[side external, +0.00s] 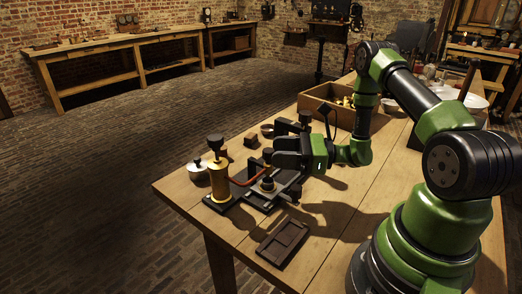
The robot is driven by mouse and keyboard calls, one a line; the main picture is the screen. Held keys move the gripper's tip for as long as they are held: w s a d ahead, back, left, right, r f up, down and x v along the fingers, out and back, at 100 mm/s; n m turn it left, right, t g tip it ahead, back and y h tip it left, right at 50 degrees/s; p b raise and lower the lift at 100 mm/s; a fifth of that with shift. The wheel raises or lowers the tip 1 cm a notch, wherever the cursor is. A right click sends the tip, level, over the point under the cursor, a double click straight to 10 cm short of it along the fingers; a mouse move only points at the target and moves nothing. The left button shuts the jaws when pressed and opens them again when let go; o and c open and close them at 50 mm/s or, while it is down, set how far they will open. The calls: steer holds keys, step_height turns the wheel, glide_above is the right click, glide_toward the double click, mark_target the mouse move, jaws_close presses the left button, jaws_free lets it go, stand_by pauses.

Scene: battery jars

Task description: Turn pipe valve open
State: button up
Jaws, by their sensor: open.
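A brass cylinder (219,182) with a dark round cap stands upright on a dark base near the table's left corner. A thin red pipe (241,182) runs from beside it to a dark metal fixture (262,197) on its right. A small round knob-like part (267,184) sits on top of this fixture; I cannot tell for certain which part is the valve handle. My gripper (268,157) is open, just above and behind the fixture, and points left. Its fingers are small and dark here, and I see nothing held. Any contact with the fixture cannot be made out.
A dark rectangular tray (283,243) lies in front of the fixture. A lidded metal pot (198,170), a small dark block (250,139) and a small bowl (267,130) stand behind. A wooden crate (316,102) is farther back. The table's front right of the tray is bare.

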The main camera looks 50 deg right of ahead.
steer(key=x, duration=0.4)
steer(key=shift+w+a, duration=0.25)
steer(key=shift+w, duration=0.1)
steer(key=c, duration=0.9)
